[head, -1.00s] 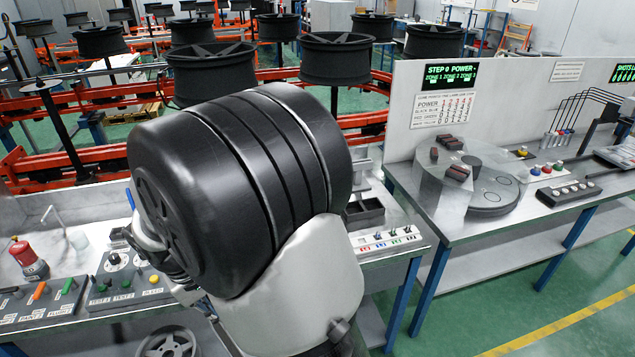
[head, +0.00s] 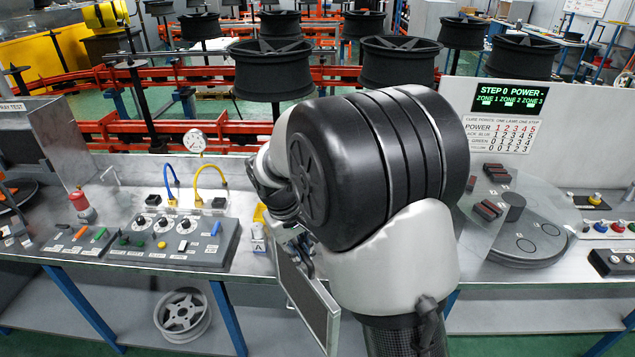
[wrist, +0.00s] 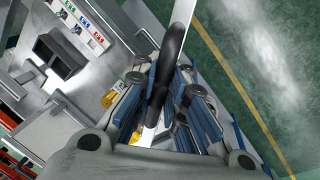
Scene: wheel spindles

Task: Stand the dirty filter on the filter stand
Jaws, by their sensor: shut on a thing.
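My gripper (head: 298,243) is shut on a flat, grey framed panel, the dirty filter (head: 308,302). The filter hangs steeply tilted below my gripper, in front of the table's front edge. In the wrist view the filter (wrist: 183,14) shows nearly edge-on as a pale strip between the blue-padded fingers of my gripper (wrist: 166,92), with a black part across it. My own arm hides the table behind and to the right of the filter. I cannot pick out the filter stand for certain in either view.
A white card marked A (head: 258,236) stands on the table left of my gripper. A control panel (head: 170,240) with knobs lies further left, below a gauge (head: 194,141). A round turntable (head: 520,240) is at right. The wrist view shows a black open tray (wrist: 62,52).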

